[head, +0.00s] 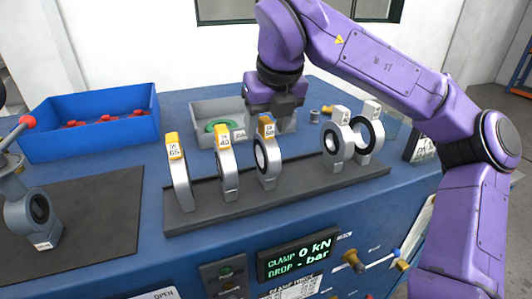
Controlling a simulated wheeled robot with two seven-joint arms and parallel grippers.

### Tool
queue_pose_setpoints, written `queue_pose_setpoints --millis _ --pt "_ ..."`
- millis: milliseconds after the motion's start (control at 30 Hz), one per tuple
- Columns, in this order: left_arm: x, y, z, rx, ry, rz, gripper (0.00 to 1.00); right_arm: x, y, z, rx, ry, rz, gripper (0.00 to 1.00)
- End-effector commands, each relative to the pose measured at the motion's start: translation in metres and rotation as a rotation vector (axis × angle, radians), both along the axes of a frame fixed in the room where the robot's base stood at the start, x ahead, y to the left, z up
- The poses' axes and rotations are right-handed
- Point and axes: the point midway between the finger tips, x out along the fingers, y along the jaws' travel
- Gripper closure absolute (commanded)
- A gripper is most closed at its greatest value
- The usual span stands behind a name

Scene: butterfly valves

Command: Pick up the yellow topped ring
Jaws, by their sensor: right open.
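Three rings with yellow tops stand upright in a dark rack (300,190): a left one (181,185), a middle one (229,178) and a right one (268,165). Their yellow tops carry small printed labels. Two white-topped rings, one in front (336,150) and one behind (368,140), stand at the rack's right end. My right gripper (274,118) is open and points down, right by the top of the right yellow-topped ring. Its fingers partly overlap that ring's top, and I cannot tell whether they touch it. My left gripper is not in view.
A grey bin (203,110) with a green ring (218,127) stands behind the rack. A blue tray (95,140) with red parts is at the back left. A valve with a red-knobbed lever (35,212) stands on a dark mat (100,215) at left. A display (297,255) is on the bench front.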

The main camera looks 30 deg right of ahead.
Motion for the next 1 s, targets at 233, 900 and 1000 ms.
queue_pose_setpoints --millis 233,900,1000 --pt "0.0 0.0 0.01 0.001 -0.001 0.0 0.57 0.012 -0.003 -0.03 0.0 0.001 0.001 0.43" --pt "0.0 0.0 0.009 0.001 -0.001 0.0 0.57 0.012 -0.003 -0.029 0.0 -0.002 0.002 1.0" --pt "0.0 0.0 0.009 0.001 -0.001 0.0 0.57 0.013 -0.003 -0.023 0.0 -0.003 0.002 1.0"
